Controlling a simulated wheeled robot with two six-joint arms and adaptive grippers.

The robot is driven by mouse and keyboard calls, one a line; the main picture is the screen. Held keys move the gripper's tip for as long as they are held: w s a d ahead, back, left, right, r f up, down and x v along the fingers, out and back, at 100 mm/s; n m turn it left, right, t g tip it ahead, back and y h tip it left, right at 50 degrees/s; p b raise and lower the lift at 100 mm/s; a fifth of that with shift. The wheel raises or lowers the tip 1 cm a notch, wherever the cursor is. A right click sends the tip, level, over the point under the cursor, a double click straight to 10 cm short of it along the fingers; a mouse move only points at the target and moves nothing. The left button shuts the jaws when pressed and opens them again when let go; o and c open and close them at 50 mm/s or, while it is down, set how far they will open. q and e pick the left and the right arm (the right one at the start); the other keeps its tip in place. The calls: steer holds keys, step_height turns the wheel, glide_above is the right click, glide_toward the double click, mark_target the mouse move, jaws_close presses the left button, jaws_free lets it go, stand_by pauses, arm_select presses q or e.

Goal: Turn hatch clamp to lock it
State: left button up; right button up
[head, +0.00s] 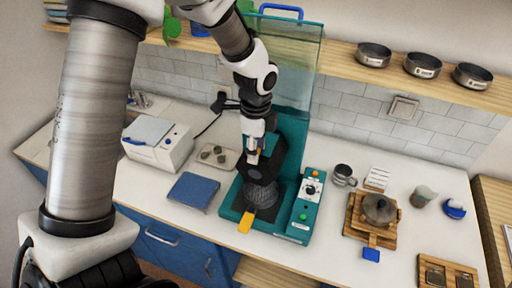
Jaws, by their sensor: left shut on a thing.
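A teal machine (231,211) stands in the middle of the counter, with a tall clear panel (297,67) at its back. A dark, mesh-patterned round part (262,196) sits low on it, with a yellow tab (246,223) at its front edge. My left gripper (262,183) points down over the dark part and is shut on what seems to be the hatch clamp. The gripper hides the clamp's shape and angle. My right gripper is out of view.
A control box (307,205) with a dial and green button adjoins the machine's right side. A blue pad (193,190) and white device (157,145) lie left. A metal cup (343,174) and a wooden stand (360,222) are right. The shelf (340,56) runs behind.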

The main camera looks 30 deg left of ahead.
arm_select(q)
steer(key=shift+s+f, duration=0.1)
steer(key=shift+f, duration=0.05)
stand_by(0.3)
steer(key=o, duration=1.1)
steer(key=shift+o, duration=0.2)
steer(key=shift+r, duration=0.45)
step_height(320, 180, up, 11)
steer(key=shift+r, duration=0.1)
